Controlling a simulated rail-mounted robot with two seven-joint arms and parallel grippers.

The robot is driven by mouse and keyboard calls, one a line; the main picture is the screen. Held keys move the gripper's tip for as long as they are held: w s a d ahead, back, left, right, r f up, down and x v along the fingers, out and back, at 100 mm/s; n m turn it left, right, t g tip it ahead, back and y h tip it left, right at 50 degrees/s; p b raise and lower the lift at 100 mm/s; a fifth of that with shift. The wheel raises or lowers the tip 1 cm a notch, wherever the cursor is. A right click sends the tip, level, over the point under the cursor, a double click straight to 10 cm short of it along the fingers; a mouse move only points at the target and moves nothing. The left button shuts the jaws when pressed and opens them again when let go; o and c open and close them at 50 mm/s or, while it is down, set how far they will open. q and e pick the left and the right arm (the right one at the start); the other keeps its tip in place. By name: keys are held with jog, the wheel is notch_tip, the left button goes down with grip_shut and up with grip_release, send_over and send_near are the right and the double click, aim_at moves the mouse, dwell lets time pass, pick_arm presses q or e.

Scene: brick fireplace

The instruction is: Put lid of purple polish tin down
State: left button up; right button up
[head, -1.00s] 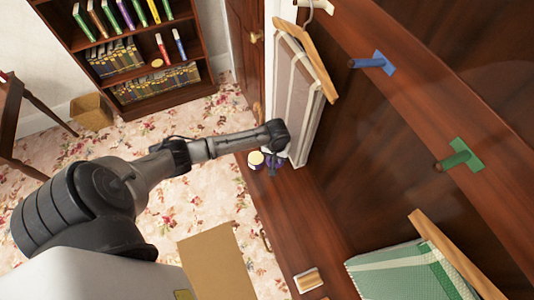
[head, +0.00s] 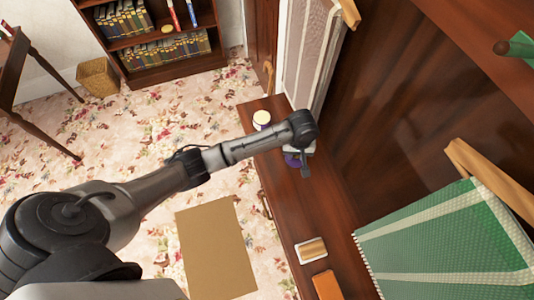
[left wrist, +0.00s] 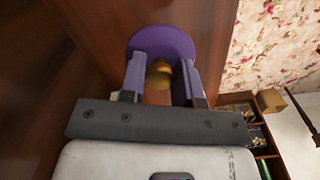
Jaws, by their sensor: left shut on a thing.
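The purple lid (left wrist: 160,38) is a round disc at the fingertips of my left gripper (left wrist: 160,80) in the left wrist view. The gripper is shut on it, and a small gold-brown thing (left wrist: 158,72) shows between the fingers. In the head view a bit of the purple lid (head: 291,158) shows beside my left gripper (head: 304,163), over the wooden bench. The arm hides part of it, and I cannot tell whether it touches the bench. A small purple tin with a cream top (head: 262,119) stands on the bench beyond the arm. My right gripper is out of view.
The wooden bench (head: 285,205) has clear room in front of the gripper. A wood-topped brush (head: 311,250) and an orange block (head: 328,286) lie nearer. Green cloth (head: 450,240) hangs at right, a pale hanging garment (head: 308,45) beyond. The wooden panel rises along the right.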

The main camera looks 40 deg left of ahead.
pick_arm(q)
jog(key=a+f, duration=0.2)
jog(key=a, duration=0.1)
jog(key=w+a+f+b, duration=0.1)
jog(key=a+f, duration=0.1)
jog(key=a, duration=0.2)
jog(key=a+f+b, duration=0.1)
jog(key=a+f, duration=0.1)
jog(key=a, duration=0.2)
jog(key=shift+w+a+f, duration=0.15)
jog(key=shift+f, duration=0.2)
jog(key=shift+f+b, duration=0.85)
jog(key=shift+f, duration=1.2)
jog(key=o, duration=0.9)
jog(key=shift+f, duration=0.1)
